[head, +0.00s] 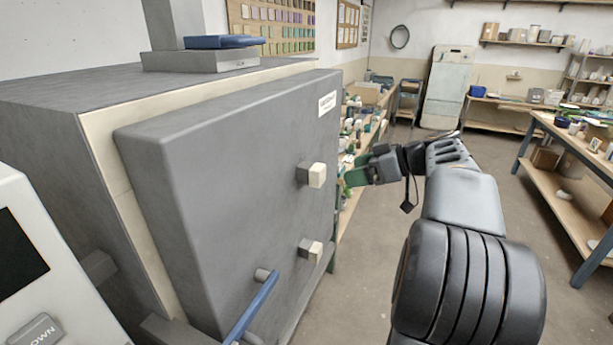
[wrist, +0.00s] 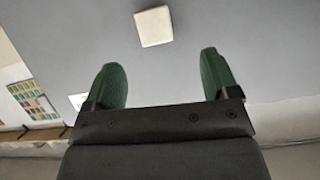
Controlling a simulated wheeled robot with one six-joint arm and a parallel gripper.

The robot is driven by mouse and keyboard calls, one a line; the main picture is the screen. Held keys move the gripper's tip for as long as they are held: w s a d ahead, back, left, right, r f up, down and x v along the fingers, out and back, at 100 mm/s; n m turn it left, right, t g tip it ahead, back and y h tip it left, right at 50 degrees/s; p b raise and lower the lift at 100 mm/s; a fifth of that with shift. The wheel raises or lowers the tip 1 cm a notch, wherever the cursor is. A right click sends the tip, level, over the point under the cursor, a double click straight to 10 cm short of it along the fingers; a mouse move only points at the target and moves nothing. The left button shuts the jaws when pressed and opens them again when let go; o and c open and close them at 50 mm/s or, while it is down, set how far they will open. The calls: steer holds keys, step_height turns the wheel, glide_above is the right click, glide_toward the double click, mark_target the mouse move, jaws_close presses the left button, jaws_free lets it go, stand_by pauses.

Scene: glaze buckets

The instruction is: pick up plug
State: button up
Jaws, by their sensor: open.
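Two cream, block-shaped plugs stick out of the grey kiln door in the head view, an upper plug (head: 317,175) and a lower plug (head: 315,251). My gripper (head: 355,172) is in front of the door, just right of the upper plug and at about its height in the picture. In the wrist view one cream plug (wrist: 153,26) shows beyond the green fingertips, between their lines. My gripper (wrist: 162,68) is open, with nothing between its fingers. A gap shows between the fingers and the plug.
The kiln door (head: 225,170) has a blue handle (head: 252,308) low down and a white label (head: 327,103). A cluttered bench (head: 352,205) stands behind my gripper. A wooden shelf table (head: 567,185) is at right. Open floor (head: 470,160) lies between.

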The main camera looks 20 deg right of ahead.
mark_target(312, 174)
steer(key=shift+n, duration=0.3)
steer(key=x, duration=0.2)
steer(key=p+x, duration=0.1)
steer(key=x, duration=0.4)
steer(key=shift+w+r, duration=0.25)
steer(key=shift+w, duration=0.25)
steer(key=x, duration=0.1)
steer(key=p+x, duration=0.2)
steer(key=shift+w+a+r, duration=0.15)
steer(key=shift+w+a, duration=0.15)
steer(key=shift+w, duration=0.05)
steer(key=shift+x, duration=0.75)
steer(key=c, duration=1)
